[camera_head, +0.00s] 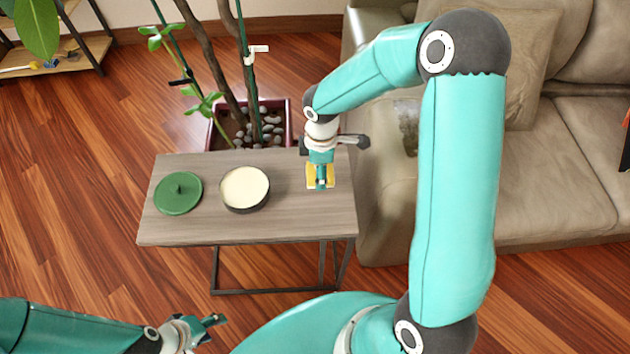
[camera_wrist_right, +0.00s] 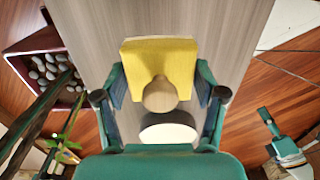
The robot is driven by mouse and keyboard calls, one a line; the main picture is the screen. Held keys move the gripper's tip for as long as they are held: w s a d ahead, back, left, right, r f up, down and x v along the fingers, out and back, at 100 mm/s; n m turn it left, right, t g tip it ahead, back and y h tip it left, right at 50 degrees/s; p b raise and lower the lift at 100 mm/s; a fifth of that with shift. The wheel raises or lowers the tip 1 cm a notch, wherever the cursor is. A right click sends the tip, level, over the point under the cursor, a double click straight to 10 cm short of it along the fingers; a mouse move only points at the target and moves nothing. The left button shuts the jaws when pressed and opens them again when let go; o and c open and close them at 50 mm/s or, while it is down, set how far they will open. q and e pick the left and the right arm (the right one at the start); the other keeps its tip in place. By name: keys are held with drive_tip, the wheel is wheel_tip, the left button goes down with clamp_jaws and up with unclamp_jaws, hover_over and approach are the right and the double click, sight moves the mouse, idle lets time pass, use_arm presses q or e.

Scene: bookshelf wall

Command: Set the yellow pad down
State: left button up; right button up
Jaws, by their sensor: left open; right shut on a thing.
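The yellow pad (camera_head: 311,176) is near the right end of the small wooden table (camera_head: 300,226). In the right wrist view the pad (camera_wrist_right: 160,55) shows flat and square, with a round tan knob (camera_wrist_right: 160,94) on it. My right gripper (camera_head: 320,172) points down and is shut on the pad, its fingers on either side in the wrist view (camera_wrist_right: 160,85). Whether the pad touches the tabletop or hangs just above it I cannot tell. My left gripper (camera_head: 213,327) is open and empty, low in front of the table.
A round tin with a cream top (camera_head: 244,187) and a green lid with a knob (camera_head: 179,192) stand on the table, left of the pad. A planter with stones (camera_head: 270,125) and tall stems is behind. A beige sofa (camera_head: 385,213) borders the right.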

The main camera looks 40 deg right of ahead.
drive_tip(key=shift+f, duration=2.1)
drive_tip(key=shift+f+b, duration=0.1)
drive_tip(key=shift+b, duration=0.3)
drive_tip(key=o, duration=1.1)
drive_tip(key=shift+r, duration=0.25)
wheel_tip(320, 180, up, 12)
drive_tip(key=shift+f+p, duration=0.1)
drive_tip(key=shift+p, duration=0.65)
